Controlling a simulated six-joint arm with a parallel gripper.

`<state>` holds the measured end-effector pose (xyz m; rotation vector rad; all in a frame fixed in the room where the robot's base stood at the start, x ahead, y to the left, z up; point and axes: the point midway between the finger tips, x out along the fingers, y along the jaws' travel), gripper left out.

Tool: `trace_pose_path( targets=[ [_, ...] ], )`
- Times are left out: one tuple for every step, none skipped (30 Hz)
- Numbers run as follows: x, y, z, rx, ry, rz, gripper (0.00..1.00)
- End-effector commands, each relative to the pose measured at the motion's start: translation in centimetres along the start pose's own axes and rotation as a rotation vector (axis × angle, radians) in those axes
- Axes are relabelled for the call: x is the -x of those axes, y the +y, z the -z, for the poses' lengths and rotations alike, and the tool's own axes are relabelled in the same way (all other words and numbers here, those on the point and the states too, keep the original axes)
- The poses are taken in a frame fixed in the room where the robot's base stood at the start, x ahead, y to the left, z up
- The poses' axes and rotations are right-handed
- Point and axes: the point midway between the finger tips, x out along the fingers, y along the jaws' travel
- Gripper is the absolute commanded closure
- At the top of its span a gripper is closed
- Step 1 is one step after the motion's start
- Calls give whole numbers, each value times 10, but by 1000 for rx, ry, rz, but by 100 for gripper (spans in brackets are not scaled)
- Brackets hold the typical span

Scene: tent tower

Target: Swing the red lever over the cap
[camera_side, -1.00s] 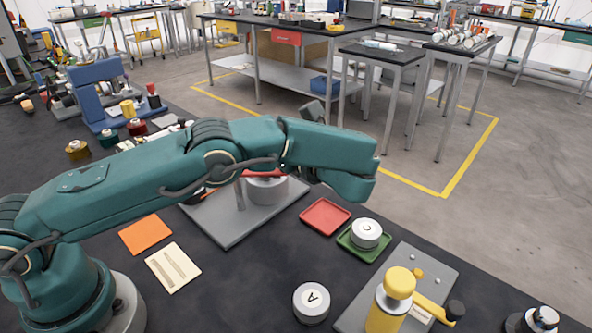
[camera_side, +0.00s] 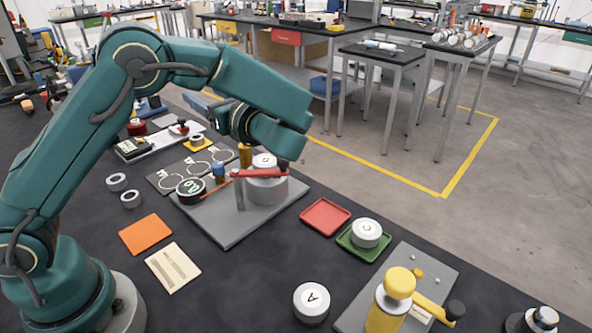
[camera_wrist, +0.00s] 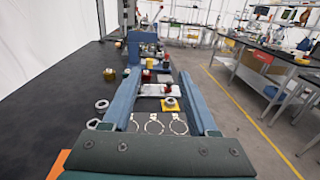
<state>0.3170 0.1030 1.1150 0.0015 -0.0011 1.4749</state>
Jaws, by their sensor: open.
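The red lever (camera_side: 260,173) sits on a grey post on a grey baseplate (camera_side: 232,226). In the side view it passes across the front of a thick grey cylinder. A light round cap (camera_side: 264,161) with a dark mark shows on top of this cylinder, just above the lever in the picture. I cannot tell whether the lever lies over the cap or in front of it. A thin orange-red rod (camera_side: 216,189) runs left from near the post. My gripper (camera_wrist: 156,76) shows two blue fingers, wide apart and empty, in the wrist view. Its fingertips are not clear in the side view.
A black disc with a green mark (camera_side: 190,188) is beside the rod. A red tray (camera_side: 325,216), a green tray with a grey disc (camera_side: 365,235), a disc marked A (camera_side: 311,301) and a yellow crank (camera_side: 398,285) stand right. A plate with rings (camera_wrist: 153,124) lies below my fingers.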

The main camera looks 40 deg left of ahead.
Motion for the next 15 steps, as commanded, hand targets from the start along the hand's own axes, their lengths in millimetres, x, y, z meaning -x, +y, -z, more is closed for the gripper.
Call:
trace_pose_path(
  targets=[
    [-2, 2, -1, 0, 0, -1, 41],
    [-2, 2, -2, 1, 0, 0, 41],
    [-3, 2, -2, 1, 1, 0, 41],
    [-3, 2, -2, 1, 1, 0, 41],
    [-3, 2, -2, 1, 1, 0, 41],
    [-3, 3, -2, 1, 1, 0, 41],
    [-3, 2, -2, 1, 1, 1, 41],
    [-3, 2, -2, 0, 1, 1, 41],
    [-3, 2, -2, 0, 1, 1, 41],
    [-3, 2, -2, 0, 1, 0, 41],
    [-3, 2, -2, 0, 1, 1, 41],
    [-3, 2, -2, 0, 1, 1, 41],
    [-3, 2, -3, 1, 1, 0, 41],
    [-3, 2, -4, 1, 1, 0, 41],
    [-3, 2, -7, 2, 1, 0, 41]
  ],
)
